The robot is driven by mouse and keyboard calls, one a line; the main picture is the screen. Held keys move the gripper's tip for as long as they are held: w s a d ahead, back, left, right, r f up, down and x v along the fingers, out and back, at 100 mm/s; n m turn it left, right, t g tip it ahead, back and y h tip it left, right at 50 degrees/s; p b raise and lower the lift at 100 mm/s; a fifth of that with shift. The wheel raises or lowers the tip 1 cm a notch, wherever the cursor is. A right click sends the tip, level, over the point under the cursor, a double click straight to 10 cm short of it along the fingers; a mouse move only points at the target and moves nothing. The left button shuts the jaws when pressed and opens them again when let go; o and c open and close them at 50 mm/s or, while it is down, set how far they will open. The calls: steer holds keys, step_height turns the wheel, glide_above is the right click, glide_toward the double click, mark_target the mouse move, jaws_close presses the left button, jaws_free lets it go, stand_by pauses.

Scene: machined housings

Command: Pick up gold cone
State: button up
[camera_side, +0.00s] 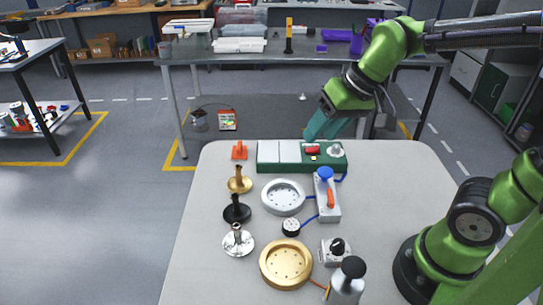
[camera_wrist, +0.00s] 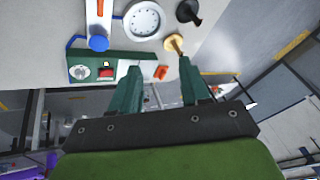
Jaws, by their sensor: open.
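The gold cone (camera_side: 239,181) stands upright on the left of the white table, a round base with a narrow post. In the wrist view the gold cone (camera_wrist: 174,43) is beyond my right finger's tip, apart from it. My gripper (camera_side: 312,134) is at the far edge of the table, behind the green box and to the right of the gold cone.
An orange part (camera_side: 240,151) stands behind the gold cone; a black cone (camera_side: 237,210) and a silver cone (camera_side: 238,241) stand in front. A silver ring housing (camera_side: 283,197), green box (camera_side: 283,167) and gold housing (camera_side: 286,263) lie to the right. The table's left margin is clear.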

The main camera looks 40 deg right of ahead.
steer(key=w+a+f+n+g, duration=0.2)
steer(key=w, duration=0.7)
steer(key=n+g+h, duration=0.2)
steer(key=g, duration=0.1)
glide_toward(238, 166)
step_height(238, 166, down, 13)
steer(key=shift+s, duration=0.1)
jaws_close()
